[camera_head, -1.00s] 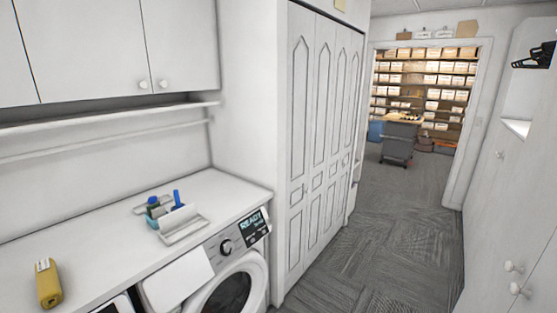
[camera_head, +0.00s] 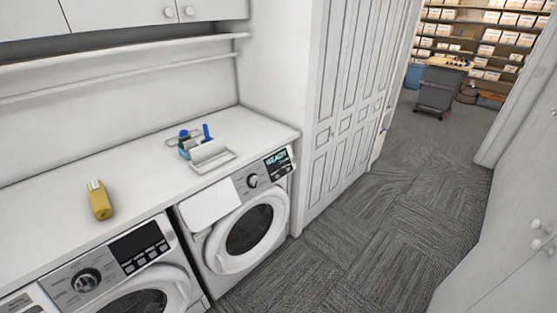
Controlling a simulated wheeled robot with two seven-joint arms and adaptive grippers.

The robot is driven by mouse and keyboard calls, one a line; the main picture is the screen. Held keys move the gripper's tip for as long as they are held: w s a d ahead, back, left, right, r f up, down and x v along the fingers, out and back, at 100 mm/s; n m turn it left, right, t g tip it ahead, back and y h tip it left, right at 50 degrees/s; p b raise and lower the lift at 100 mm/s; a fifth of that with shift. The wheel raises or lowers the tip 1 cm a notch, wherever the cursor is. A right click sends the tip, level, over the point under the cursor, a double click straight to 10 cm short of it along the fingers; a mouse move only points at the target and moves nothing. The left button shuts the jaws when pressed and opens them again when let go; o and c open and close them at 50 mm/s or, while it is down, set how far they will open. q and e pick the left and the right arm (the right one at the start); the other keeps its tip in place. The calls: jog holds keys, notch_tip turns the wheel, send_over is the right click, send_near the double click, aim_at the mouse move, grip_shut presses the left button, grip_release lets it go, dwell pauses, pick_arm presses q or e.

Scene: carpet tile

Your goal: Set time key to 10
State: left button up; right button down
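Two white front-loading machines stand under the counter. The right machine (camera_head: 246,232) has a round knob (camera_head: 252,181) and a lit display (camera_head: 276,160) reading something like "READY"; its smaller text is too small to read. The left machine (camera_head: 150,290) has a knob (camera_head: 86,280), a dark display (camera_head: 136,240) and a row of keys (camera_head: 146,258) below it. I cannot tell which key is the time key. Neither of my grippers is in view.
The white counter (camera_head: 60,160) holds a yellow object (camera_head: 99,200) with pale prongs and a caddy (camera_head: 208,153) with blue items. Folding doors (camera_head: 345,110) stand right of the machines. The carpet (camera_head: 370,240) is clear. White cabinets (camera_head: 490,230) line the right side.

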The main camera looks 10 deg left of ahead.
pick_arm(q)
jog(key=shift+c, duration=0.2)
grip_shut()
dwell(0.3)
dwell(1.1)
